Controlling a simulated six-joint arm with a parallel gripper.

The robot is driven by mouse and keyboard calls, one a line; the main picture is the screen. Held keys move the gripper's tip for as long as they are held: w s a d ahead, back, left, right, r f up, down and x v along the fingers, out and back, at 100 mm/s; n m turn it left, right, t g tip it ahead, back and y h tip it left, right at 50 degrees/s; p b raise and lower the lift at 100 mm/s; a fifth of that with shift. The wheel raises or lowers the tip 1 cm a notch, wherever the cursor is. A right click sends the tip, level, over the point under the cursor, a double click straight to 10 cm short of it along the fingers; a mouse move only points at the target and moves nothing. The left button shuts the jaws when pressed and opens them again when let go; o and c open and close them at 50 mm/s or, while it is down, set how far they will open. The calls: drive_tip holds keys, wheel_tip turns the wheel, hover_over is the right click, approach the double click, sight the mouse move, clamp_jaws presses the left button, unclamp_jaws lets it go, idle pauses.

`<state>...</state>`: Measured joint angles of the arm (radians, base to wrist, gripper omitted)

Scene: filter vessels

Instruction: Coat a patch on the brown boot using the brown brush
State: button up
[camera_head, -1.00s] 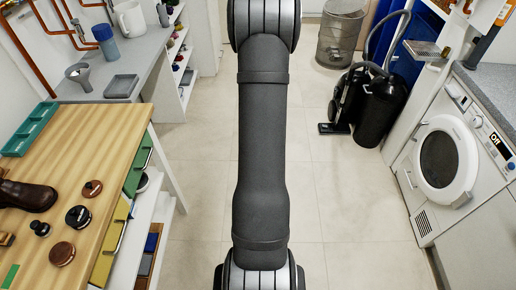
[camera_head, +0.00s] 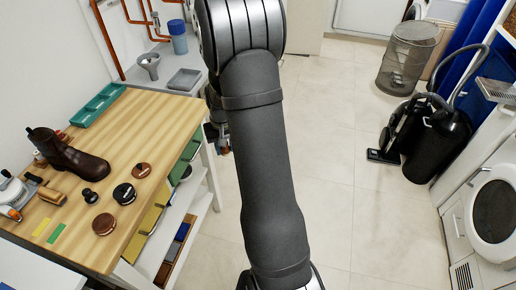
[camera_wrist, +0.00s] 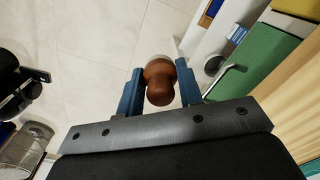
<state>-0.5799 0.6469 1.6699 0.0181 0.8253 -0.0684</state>
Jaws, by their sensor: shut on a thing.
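The brown boot (camera_head: 80,160) stands on the wooden table at the left of the head view. My gripper (camera_wrist: 160,88) is shut on a brown, rounded wooden handle, which I take for the brown brush (camera_wrist: 159,80). A pale end shows at its far side in the wrist view. In the head view my gripper (camera_head: 222,143) is mostly hidden behind my arm. It is over the floor, just right of the table, and apart from the boot.
The table (camera_head: 165,125) also holds a green tray (camera_head: 100,106), a black tin (camera_head: 124,194), brown tins (camera_head: 103,224), a small black knobbed item (camera_head: 90,196) and a wooden brush (camera_head: 50,196). A vacuum cleaner (camera_head: 430,135) stands right.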

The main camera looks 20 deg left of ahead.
sight(103, 223)
drive_tip(key=s+a+r+n, duration=0.2)
drive_tip(key=s+a, duration=0.4)
drive_tip(key=s, duration=0.2)
drive_tip(key=s+a+r+n, duration=0.3)
drive_tip(key=s+a, duration=0.4)
drive_tip(key=s, duration=0.1)
drive_tip(key=s+a+r+n, duration=0.2)
drive_tip(key=s+a+r, duration=0.1)
drive_tip(key=s+a, duration=0.3)
drive_tip(key=shift+s+a+r+n, duration=0.1)
drive_tip(key=shift+s+a+n, duration=0.1)
drive_tip(key=shift+s, duration=0.45)
drive_tip(key=shift+s+a+r+n, duration=0.1)
drive_tip(key=shift+s+a+n, duration=0.1)
drive_tip(key=shift+s, duration=0.45)
drive_tip(key=s+n, duration=0.1)
drive_tip(key=s, duration=0.2)
drive_tip(key=s+a+r+n, duration=0.1)
drive_tip(key=s, duration=0.3)
drive_tip(key=s+a+r, duration=0.1)
drive_tip(key=s, duration=0.3)
drive_tip(key=shift+a+r+n, duration=0.15)
drive_tip(key=shift+a+n, duration=0.05)
drive_tip(key=shift+n, duration=0.2)
drive_tip(key=shift+f, duration=2.7)
drive_tip(key=shift+f, duration=0.6)
